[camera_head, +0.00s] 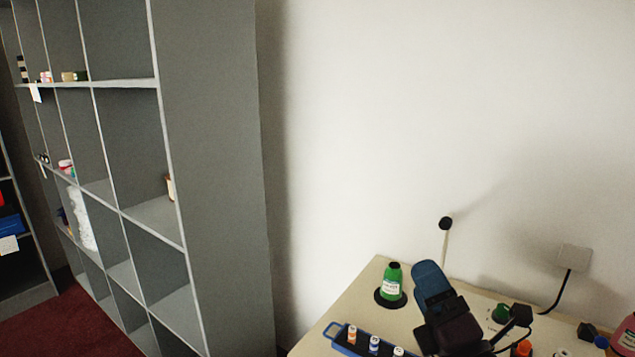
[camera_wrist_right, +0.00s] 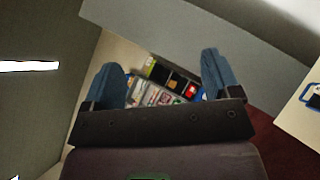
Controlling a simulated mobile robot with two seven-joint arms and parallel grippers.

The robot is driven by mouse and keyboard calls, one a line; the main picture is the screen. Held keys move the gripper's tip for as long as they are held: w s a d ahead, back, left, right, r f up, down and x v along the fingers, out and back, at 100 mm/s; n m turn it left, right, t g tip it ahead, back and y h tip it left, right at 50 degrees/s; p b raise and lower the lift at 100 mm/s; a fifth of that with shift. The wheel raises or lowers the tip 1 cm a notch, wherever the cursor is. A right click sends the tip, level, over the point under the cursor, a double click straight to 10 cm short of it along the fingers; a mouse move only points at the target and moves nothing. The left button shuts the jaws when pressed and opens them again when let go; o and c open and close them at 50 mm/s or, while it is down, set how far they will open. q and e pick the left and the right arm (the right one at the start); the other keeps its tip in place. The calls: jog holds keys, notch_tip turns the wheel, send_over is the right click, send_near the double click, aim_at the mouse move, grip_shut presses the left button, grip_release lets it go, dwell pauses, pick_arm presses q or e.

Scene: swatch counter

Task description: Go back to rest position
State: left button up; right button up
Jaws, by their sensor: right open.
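My right gripper (camera_head: 430,275) is above the beige counter (camera_head: 340,312) at the lower right of the head view, its blue fingers pointing up and away. In the right wrist view its two blue fingers (camera_wrist_right: 160,78) are spread wide, with nothing held between them. Beyond them, farther off, are several small coloured items that I cannot identify. My left gripper is in neither view.
A green bottle (camera_head: 391,288) stands on a dark round base left of my right gripper. A blue carrier (camera_head: 332,334) with small bottles sits at the counter's front. A pink bottle (camera_head: 625,336) is at the right edge. Grey shelving (camera_head: 215,170) fills the left.

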jog(key=s+d+f+m+g+h, duration=0.4)
jog(key=d+f+m+g+h, duration=0.15)
jog(key=f+m, duration=0.35)
jog(key=s+d+f+m+g+h, duration=0.4)
jog(key=d+f+m+h, duration=0.15)
jog(key=f+m, duration=0.4)
jog(key=s+f+m+g+y, duration=0.2)
jog(key=s+f+m+g, duration=0.25)
jog(key=s, duration=0.35)
jog(key=s+f+m+g+y, duration=0.1)
jog(key=s+f+m+g, duration=0.35)
jog(key=s, duration=0.45)
pick_arm(q)
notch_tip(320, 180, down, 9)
jog(key=b, duration=0.8)
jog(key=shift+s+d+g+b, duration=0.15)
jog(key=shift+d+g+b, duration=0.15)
jog(key=shift+b, duration=0.1)
pick_arm(e)
jog(key=w+f+n+t, duration=0.1)
jog(key=w+f+t, duration=0.2)
jog(key=f, duration=0.6)
jog(key=w+f+n+t, duration=0.1)
jog(key=w+f+t, duration=0.3)
jog(key=f, duration=0.6)
jog(key=shift+w+d+t+y, duration=0.15)
jog(key=shift+d+t+y, duration=0.05)
jog(key=shift+t+y, duration=0.15)
